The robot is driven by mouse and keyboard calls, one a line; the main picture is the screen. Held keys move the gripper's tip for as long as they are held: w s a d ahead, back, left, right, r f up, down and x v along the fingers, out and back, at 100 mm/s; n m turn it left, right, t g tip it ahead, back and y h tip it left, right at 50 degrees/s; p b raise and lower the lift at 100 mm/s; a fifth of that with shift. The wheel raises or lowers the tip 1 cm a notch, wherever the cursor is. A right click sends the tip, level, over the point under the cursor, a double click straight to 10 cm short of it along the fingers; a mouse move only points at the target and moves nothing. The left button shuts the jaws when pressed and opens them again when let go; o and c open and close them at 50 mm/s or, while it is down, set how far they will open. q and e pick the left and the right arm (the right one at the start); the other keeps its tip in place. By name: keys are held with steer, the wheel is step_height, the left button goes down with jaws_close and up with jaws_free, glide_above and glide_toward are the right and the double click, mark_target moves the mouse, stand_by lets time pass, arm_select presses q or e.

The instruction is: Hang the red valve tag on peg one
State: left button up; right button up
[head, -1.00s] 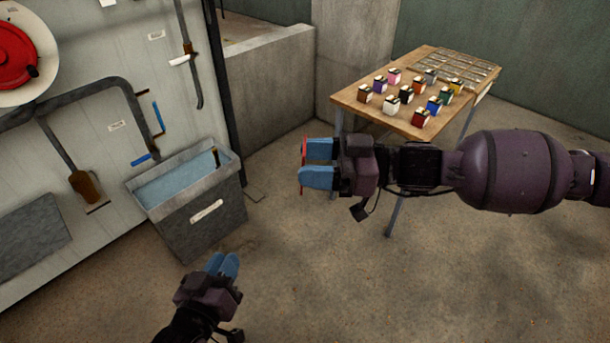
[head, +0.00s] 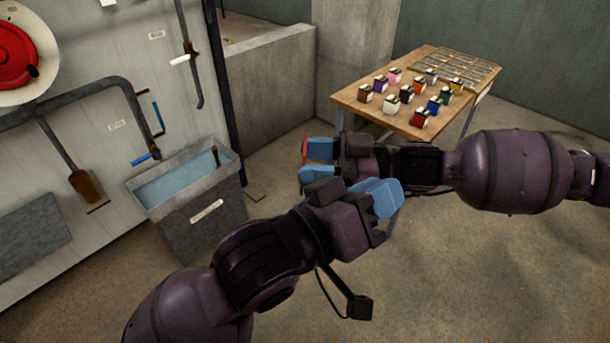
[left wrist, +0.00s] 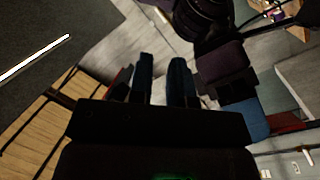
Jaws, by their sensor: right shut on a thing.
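My right gripper (head: 310,161) comes in from the right and is shut on a thin red piece, taken as the red valve tag (head: 304,148). Only the tag's edge shows at the blue fingertips. My left gripper (head: 388,198) reaches in from the lower left, in front of and just below the right gripper in the head view. Its two fingers (left wrist: 161,78) stand apart with nothing seen between them in the left wrist view. I cannot tell whether the arms touch. No peg can be made out as peg one.
A pale panel (head: 95,215) at left carries a red wheel (head: 14,58), pipes and small labels. A grey bin (head: 205,228) with a blue inside stands before it. A wooden table (head: 350,97) with several coloured blocks and a wire rack (head: 455,65) stands behind my arms.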

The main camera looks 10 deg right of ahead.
arm_select(q)
steer(key=s+d+f+m+g+y, duration=0.1)
steer(key=s+f+m+g+y, duration=0.15)
steer(key=s+y, duration=0.5)
steer(key=w+a+r+n+t+y, duration=0.5)
steer(key=w+a+r+t+y, duration=0.25)
steer(key=a, duration=0.25)
steer(key=w+d+f+h, duration=0.1)
steer(key=w+f, duration=0.4)
steer(key=w, duration=0.5)
steer(key=shift+w+d+f, duration=0.2)
steer(key=shift+d, duration=0.15)
stand_by(0.6)
steer(key=shift+c, duration=0.3)
jaws_close()
